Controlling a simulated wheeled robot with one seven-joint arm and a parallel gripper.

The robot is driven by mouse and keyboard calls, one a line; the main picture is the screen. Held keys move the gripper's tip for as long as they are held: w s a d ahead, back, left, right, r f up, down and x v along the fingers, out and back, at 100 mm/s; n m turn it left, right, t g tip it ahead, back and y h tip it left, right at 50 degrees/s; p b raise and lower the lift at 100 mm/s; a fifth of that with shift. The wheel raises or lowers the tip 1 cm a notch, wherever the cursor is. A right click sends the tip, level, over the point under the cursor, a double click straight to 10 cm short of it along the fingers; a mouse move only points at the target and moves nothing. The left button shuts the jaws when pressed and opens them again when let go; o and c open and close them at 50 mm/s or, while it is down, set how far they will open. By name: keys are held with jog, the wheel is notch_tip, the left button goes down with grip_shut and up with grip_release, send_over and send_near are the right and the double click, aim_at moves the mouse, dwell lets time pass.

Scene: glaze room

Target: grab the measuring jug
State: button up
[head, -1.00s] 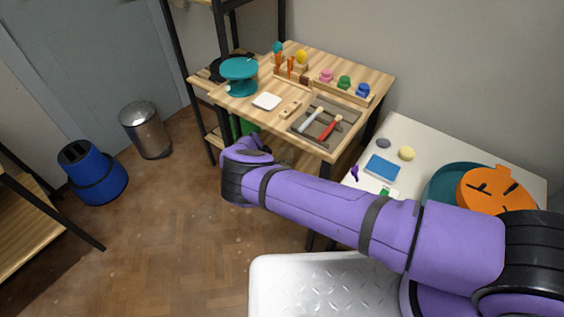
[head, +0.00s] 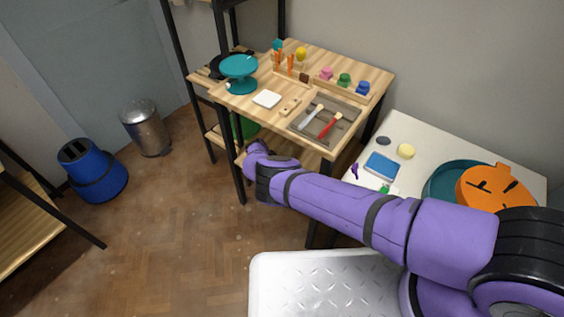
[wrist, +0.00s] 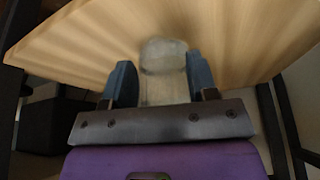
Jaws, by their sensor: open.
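The measuring jug (wrist: 163,57) looks pale and see-through in the wrist view. It stands on a wooden board, between the two blue fingers of my gripper (wrist: 160,82). The fingers are open, one on each side of the jug, and a gap shows at least on the left. Whether the right finger touches it I cannot tell. In the head view my purple arm reaches to the front of the wooden table, and its end, the gripper and the jug are hidden there.
The wooden table (head: 290,62) bears a teal stand (head: 239,72), a grey tray (head: 345,122) with tools, and small coloured pots. Its dark legs stand close to my arm. A white table (head: 425,133) with an orange item (head: 492,188) is at right.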

jog(key=shift+c, duration=0.2)
grip_shut()
jog(key=shift+r, duration=0.2)
